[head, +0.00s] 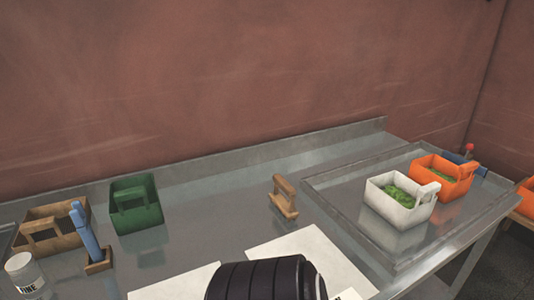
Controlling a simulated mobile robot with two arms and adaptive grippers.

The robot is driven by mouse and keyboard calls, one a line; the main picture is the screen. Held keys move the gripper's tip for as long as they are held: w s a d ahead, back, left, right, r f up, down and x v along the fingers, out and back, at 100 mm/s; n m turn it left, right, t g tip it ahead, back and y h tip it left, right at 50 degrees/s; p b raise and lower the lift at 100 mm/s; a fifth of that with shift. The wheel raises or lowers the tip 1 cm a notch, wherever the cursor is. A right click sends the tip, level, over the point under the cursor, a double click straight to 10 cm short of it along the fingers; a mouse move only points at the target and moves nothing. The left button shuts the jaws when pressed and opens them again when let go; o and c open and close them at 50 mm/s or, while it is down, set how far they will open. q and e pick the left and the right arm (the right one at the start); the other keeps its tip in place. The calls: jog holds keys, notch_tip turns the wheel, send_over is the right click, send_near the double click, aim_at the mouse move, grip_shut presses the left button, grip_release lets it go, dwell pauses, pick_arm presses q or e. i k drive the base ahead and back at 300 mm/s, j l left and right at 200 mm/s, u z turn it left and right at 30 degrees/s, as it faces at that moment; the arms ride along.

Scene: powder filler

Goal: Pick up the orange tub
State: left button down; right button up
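The orange tub (440,180) stands upright on the raised-rim metal section at the right of the bench. It has an upright handle at its right side and holds green material. A white tub (398,212), also with green contents, stands just in front and to the left of it and covers part of its lower left side. Another orange container (526,198) is cut off by the right picture edge, lower than the bench top. Neither of my grippers is in view.
A blue object with a red knob (469,149) is behind the orange tub. A wooden block with a handle (285,197) stands mid-bench. A green tub (136,214), a brown tub (42,238), a blue-handled tool (84,230) and a white jar (25,275) are left. White sheets (318,252) lie in front.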

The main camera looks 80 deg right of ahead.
aim_at(456, 181)
jog(key=z, duration=1.85)
